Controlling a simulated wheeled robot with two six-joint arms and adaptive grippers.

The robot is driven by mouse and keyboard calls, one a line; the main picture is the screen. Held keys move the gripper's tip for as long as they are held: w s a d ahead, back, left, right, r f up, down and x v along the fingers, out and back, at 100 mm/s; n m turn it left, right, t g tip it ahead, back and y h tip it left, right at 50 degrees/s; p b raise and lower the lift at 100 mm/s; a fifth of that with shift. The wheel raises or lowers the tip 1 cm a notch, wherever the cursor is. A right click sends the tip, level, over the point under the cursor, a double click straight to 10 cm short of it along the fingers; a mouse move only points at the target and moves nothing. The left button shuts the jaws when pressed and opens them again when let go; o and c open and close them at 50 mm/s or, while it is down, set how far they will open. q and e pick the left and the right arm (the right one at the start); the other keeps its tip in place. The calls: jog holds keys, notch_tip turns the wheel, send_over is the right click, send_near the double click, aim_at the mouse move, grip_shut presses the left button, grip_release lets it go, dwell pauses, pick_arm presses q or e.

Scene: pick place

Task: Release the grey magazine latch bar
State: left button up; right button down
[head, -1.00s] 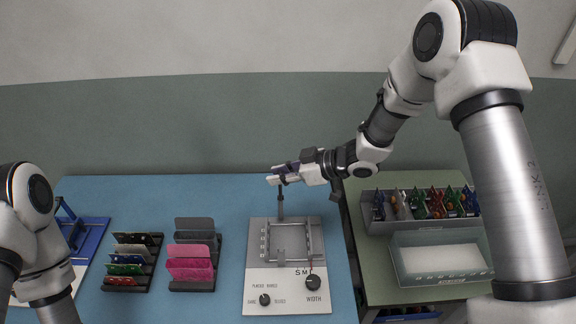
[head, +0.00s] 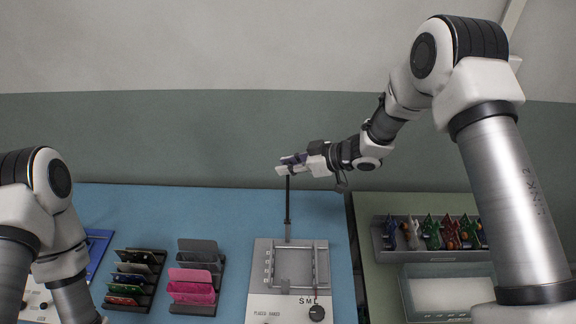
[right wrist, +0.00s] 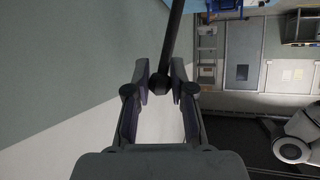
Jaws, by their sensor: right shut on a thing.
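The magazine device, a pale grey panel (head: 265,247) with a rectangular frame and printed labels, lies on the blue table. A dark latch bar (head: 288,212) stands upright from its back edge. My right gripper (head: 286,166) is above the device at the bar's top end. In the right wrist view the fingers (right wrist: 160,80) are closed around the dark bar (right wrist: 173,40), whose rounded knob end sits between them. My left arm is at the lower left of the head view, its gripper out of the picture.
A black rack with pink boards (head: 193,292) and a rack with several coloured boards (head: 133,281) stand left of the device. At right, a grey bin of boards (head: 384,241) and a pale tray (head: 409,293) sit on a green table. The air around my right gripper is clear.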

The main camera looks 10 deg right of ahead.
jog(key=shift+w+r, duration=0.1)
jog(key=shift+w, duration=0.05)
jog(key=c, duration=1.3)
grip_release()
jog(key=o, duration=0.4)
jog(key=shift+d, duration=0.1)
jog(key=shift+c, duration=0.2)
jog(key=shift+w, duration=0.1)
jog(key=v, duration=1.2)
